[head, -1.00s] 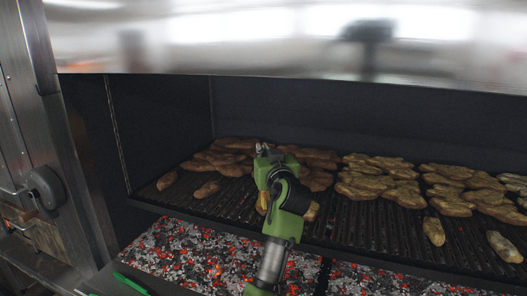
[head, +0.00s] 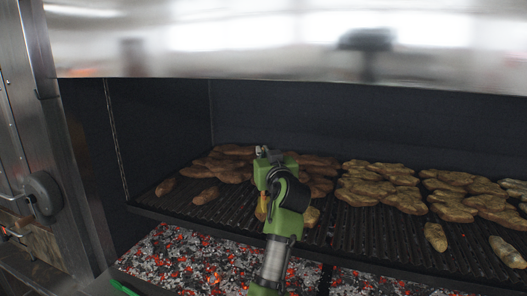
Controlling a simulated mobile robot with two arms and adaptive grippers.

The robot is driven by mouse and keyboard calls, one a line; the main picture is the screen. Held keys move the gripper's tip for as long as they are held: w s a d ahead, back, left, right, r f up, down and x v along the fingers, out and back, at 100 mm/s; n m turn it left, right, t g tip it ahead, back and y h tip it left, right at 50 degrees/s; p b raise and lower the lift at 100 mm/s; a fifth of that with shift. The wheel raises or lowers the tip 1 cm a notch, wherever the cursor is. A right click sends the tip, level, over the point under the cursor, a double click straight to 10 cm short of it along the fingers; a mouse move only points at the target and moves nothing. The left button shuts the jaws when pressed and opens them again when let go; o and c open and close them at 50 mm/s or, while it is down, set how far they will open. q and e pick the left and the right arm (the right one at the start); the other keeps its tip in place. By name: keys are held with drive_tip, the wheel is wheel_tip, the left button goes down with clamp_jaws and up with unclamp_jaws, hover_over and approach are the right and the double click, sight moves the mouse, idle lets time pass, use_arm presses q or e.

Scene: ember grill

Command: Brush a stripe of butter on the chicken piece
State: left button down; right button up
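Many browned chicken pieces lie on the grill grate (head: 365,232). Single pieces lie along its front: one at the left (head: 206,195), one at the right (head: 435,237) and one at the far right (head: 507,252). Another piece (head: 311,216) shows just right of my green and black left arm. My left gripper (head: 263,153) is over the front middle of the grate, mostly hidden by its own wrist. A yellowish thing (head: 262,208) shows at the wrist's left side; I cannot tell what it is. No brush or butter is clearly visible. My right gripper is out of view.
Glowing coals (head: 190,262) lie below the grate's front edge. A shiny steel hood (head: 300,50) hangs low above the grill. A steel door (head: 75,190) stands at the left. A green thing (head: 124,288) is cut off at the bottom left.

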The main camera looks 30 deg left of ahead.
use_arm(q)
drive_tip(key=shift+s+d+r, duration=0.1)
drive_tip(key=shift+s+d, duration=0.35)
drive_tip(key=shift+s, duration=0.3)
drive_tip(key=shift+r, duration=0.1)
drive_tip(key=shift+r+p, duration=2.05)
drive_tip(key=shift+r, duration=0.9)
wheel_tip(320, 180, up, 3)
drive_tip(key=shift+p, duration=1)
